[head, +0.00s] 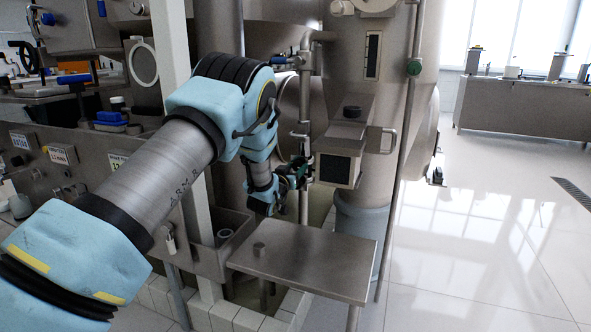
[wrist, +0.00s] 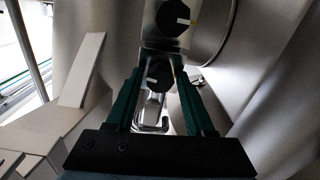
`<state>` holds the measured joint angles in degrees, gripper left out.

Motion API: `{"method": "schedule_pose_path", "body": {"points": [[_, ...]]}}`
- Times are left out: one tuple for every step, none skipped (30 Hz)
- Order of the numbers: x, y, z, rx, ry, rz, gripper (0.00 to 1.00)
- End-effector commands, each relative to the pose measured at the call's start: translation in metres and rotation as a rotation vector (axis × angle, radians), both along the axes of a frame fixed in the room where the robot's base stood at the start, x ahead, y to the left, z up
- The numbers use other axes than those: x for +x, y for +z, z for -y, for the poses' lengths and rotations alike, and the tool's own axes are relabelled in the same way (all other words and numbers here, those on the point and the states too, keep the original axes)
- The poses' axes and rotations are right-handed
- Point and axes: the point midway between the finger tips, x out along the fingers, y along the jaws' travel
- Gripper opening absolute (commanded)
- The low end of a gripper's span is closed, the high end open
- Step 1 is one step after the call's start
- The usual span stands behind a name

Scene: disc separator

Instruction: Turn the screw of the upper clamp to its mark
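In the wrist view, two dark round screw knobs with white pointer lines show on bright metal. The farther knob (wrist: 173,17) sits on a plate at the top, its white line pointing right toward a small yellow mark (wrist: 192,20). The nearer knob (wrist: 159,76) shows between the two green fingers of my gripper (wrist: 158,72), its white line pointing left. The fingers stand apart on either side of it, with narrow gaps visible. I cannot tell which knob belongs to the upper clamp. In the head view my gripper (head: 297,172) is by the vertical pipe, and the knobs are not clear.
A vertical pipe (head: 304,130) and large steel vessels stand close around. The tiled floor (head: 480,260) at right is clear.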

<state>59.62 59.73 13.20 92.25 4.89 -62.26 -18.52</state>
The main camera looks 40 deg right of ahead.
Motion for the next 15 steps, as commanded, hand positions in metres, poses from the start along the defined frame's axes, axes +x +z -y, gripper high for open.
{"method": "schedule_pose_path", "body": {"points": [[0.0,0.0001,-0.0001,0.0,0.0,0.0,0.47],[0.0,0.0001,-0.0001,0.0,0.0,0.0,0.43],[0.0,0.0001,-0.0001,0.0,0.0,0.0,0.39],[0.0,0.0001,-0.0001,0.0,0.0,0.0,0.35],[0.0,0.0001,-0.0001,0.0,0.0,0.0,0.32],[0.0,0.0001,-0.0001,0.0,0.0,0.0,0.28],[0.0,0.0001,-0.0001,0.0,0.0,0.0,0.24],[0.0,0.0001,-0.0001,0.0,0.0,0.0,0.21],[0.0,0.0001,-0.0002,0.0,0.0,0.0,0.16],[0.0,0.0001,-0.0002,0.0,0.0,0.0,0.13],[0.0,0.0001,-0.0002,0.0,0.0,0.0,0.1],[0.0,0.0001,-0.0002,0.0,0.0,0.0,0.05],[0.0,0.0001,-0.0002,0.0,0.0,0.0,0.02],[0.0,0.0001,-0.0002,0.0,0.0,0.0,0.0],[0.0,0.0001,-0.0002,0.0,0.0,0.0,0.0]]}}
